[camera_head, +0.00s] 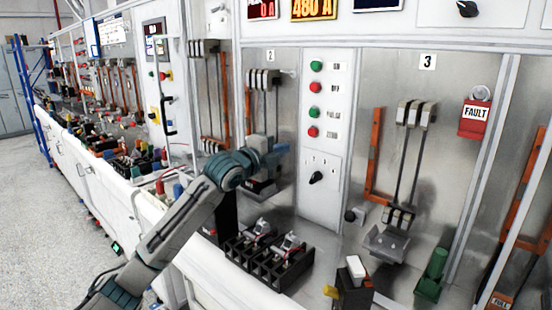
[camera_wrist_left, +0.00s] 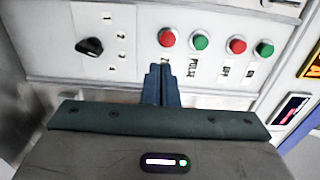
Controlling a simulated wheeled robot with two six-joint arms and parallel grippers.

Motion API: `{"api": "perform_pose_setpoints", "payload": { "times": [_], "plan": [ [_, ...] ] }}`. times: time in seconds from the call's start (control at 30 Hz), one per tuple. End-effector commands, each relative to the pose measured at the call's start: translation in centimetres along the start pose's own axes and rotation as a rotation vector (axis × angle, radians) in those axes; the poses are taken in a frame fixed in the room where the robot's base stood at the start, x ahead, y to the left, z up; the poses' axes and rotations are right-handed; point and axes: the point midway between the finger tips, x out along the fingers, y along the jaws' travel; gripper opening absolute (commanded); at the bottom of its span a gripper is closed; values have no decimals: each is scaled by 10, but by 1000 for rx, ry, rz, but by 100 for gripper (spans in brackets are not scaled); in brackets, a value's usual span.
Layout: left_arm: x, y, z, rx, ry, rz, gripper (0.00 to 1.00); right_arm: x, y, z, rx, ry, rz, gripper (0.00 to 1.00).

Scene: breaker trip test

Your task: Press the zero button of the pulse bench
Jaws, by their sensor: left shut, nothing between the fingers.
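The pulse bench's white control panel (camera_head: 318,160) carries a column of buttons. The red zero button (camera_head: 313,132) is the lowest, under the green pulse button (camera_head: 313,114), the red off button (camera_head: 315,87) and the green on button (camera_head: 316,67). In the left wrist view the red zero button (camera_wrist_left: 167,37) is leftmost in the row, beyond my fingertips. My left gripper (camera_wrist_left: 160,72) is shut and empty, its tips overlapping the zero label's lower edge. In the head view my left gripper (camera_head: 284,149) is left of the panel. Contact cannot be told.
A black rotary knob (camera_head: 316,178) sits below the buttons; it also shows in the wrist view (camera_wrist_left: 89,46). A black rack (camera_head: 268,262) with clamps stands on the bench below my arm. Switch gear (camera_head: 408,150) and a red fault tag (camera_head: 475,118) are at the right.

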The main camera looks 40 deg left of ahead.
Motion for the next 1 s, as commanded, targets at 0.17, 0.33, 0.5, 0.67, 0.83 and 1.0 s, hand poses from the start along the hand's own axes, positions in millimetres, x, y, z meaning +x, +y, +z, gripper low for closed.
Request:
{"api": "perform_pose_setpoints", "payload": {
  "times": [0.17, 0.33, 0.5, 0.67, 0.83, 1.0],
  "plan": [
    [-15, 1, 1, 3, -1, 1, 0, 7, 1, 7, -1, -9, 1, 45],
    [-20, 0, 0, 0, 0, 1, 0, 7, 3, 19, -3, -23, 4, 45],
    [-20, 0, 0, -1, 0, 1, 0, 6, 6, 17, -4, -19, 6, 45],
    [-20, 0, 0, -1, 0, 1, 0, 7, 6, 12, -4, -12, 7, 45],
    [-20, 0, 0, -1, 0, 1, 0, 7, 6, 9, -4, -10, 6, 45],
    [-20, 0, 0, -1, 0, 1, 0, 7, 5, 10, -4, -11, 5, 45]
  ]
}}
